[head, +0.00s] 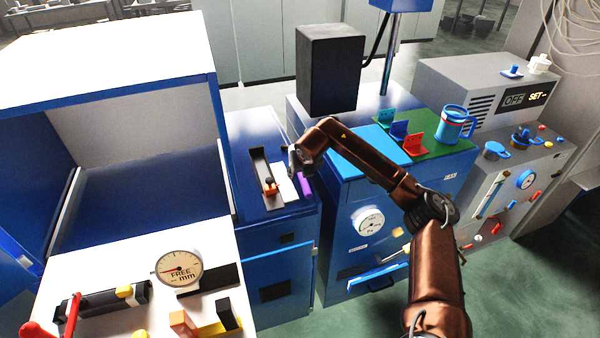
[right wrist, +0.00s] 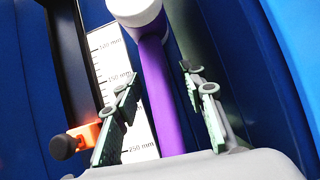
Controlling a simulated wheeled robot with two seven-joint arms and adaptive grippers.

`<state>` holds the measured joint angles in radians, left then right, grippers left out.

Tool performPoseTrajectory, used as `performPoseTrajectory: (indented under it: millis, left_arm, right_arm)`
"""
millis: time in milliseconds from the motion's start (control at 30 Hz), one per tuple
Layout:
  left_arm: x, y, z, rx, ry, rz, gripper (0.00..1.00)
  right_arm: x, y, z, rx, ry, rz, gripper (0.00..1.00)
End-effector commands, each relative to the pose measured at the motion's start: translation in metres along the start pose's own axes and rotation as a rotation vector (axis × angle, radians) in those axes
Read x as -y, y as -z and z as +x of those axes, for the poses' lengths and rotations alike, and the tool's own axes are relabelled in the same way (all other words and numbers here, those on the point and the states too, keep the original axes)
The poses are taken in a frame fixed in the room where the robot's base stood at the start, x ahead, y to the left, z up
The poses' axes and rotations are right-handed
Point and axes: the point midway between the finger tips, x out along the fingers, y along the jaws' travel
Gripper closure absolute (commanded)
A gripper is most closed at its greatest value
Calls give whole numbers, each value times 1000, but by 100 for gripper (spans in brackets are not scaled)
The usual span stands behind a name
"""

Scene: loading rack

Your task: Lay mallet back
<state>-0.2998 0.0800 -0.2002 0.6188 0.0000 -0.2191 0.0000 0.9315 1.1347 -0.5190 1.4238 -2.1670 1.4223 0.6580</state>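The mallet shows in the right wrist view with a purple handle (right wrist: 165,95) and a white round head (right wrist: 136,10), beside a white millimetre scale. In the head view only a bit of the purple handle (head: 305,187) shows on the blue cabinet top; my right gripper hides the rest. My right gripper (head: 295,163) is over the mallet. In the right wrist view its two fingers (right wrist: 160,82) are spread, one on each side of the handle, with gaps on both sides. My left gripper is not in view.
Left of the mallet are the scale (head: 286,184) and a black rail with an orange slider (head: 269,186). A black box (head: 330,70) stands behind. To the right, a green mat (head: 440,142) bears coloured brackets and a blue mug (head: 455,124). A white-topped bench is at front left.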

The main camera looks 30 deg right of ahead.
Motion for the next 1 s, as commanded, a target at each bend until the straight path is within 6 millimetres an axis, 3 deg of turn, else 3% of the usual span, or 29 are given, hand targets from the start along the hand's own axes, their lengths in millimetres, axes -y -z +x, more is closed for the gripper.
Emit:
performPoseTrajectory:
  millis: [167, 500, 700, 1000]
  left_arm:
    - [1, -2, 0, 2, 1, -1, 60]
    - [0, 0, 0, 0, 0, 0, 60]
    - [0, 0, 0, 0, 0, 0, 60]
    - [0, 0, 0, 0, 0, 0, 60]
  right_arm:
    - [-1, -2, -13, 4, -2, 0, 62]
    - [0, -2, -81, 7, -2, -1, 62]
    - [0, -2, -111, 5, -1, 0, 62]
    - [0, -1, -121, 2, -2, 1, 62]
